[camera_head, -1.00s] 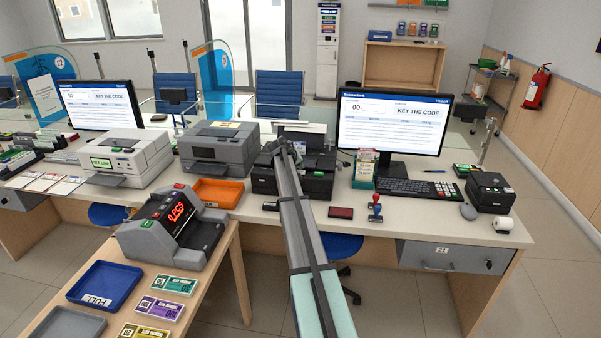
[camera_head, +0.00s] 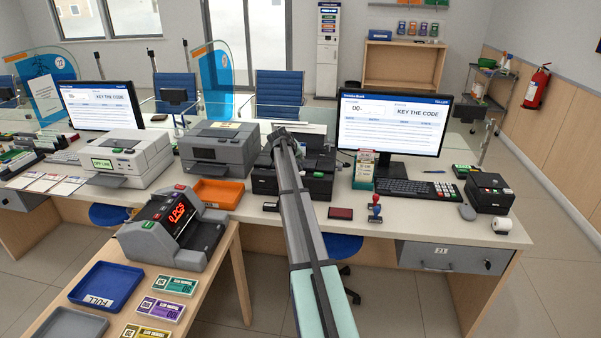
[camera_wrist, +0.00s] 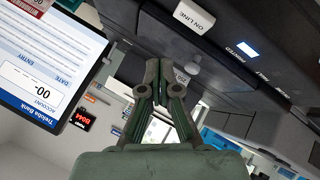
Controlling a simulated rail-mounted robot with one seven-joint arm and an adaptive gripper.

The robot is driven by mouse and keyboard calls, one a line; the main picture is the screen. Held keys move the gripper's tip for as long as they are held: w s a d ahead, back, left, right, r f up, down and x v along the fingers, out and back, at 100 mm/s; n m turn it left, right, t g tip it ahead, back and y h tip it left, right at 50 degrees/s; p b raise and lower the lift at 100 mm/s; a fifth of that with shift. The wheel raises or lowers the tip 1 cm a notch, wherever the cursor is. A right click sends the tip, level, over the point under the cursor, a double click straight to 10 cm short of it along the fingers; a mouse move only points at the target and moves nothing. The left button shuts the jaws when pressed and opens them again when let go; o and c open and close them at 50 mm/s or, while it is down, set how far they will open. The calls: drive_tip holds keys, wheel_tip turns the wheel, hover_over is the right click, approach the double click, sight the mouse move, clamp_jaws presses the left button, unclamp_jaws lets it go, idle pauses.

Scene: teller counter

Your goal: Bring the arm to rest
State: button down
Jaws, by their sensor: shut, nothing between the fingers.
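My arm reaches from the bottom middle of the head view up over the teller counter (camera_head: 400,222). Its end is at the black printer (camera_head: 292,184) left of the right-hand monitor; the fingers cannot be made out there. In the wrist view my gripper (camera_wrist: 158,66) is shut, fingertips together, with nothing between them. The black printer's dark front, with its "ON LINE" button (camera_wrist: 194,15), fills the upper right of the wrist view. Whether the fingertips touch the printer cannot be told.
The right-hand monitor (camera_head: 391,124) stands close to the right of my arm. A card box (camera_head: 363,172), stamps (camera_head: 375,210) and a dark red pad (camera_head: 341,213) lie nearby. A counting machine (camera_head: 172,229) and trays (camera_head: 105,287) are on the side table at left. Open floor lies at lower right.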

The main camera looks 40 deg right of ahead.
drive_tip(key=shift+r, duration=0.6)
idle(0.3)
drive_tip(key=s+a+f+n+y, duration=0.1)
drive_tip(key=s+a+f+y, duration=0.1)
drive_tip(key=s+a+f, duration=0.8)
drive_tip(key=s+a+f+n+g+y, duration=0.1)
drive_tip(key=s+a+f+y, duration=0.3)
drive_tip(key=a, duration=1.1)
drive_tip(key=s+a+f+n, duration=0.1)
drive_tip(key=s+a+f, duration=0.4)
drive_tip(key=a+f, duration=0.6)
drive_tip(key=s+a+f+n+g+y, duration=0.1)
drive_tip(key=s+a+f+g+y, duration=0.15)
drive_tip(key=s+a, duration=1.75)
drive_tip(key=s+f+g, duration=0.3)
drive_tip(key=s+f, duration=0.6)
drive_tip(key=s, duration=0.6)
drive_tip(key=s+f+g, duration=0.4)
drive_tip(key=s+f, duration=0.6)
drive_tip(key=s, duration=0.5)
drive_tip(key=shift+s+d+f, duration=0.2)
drive_tip(key=shift+d, duration=0.2)
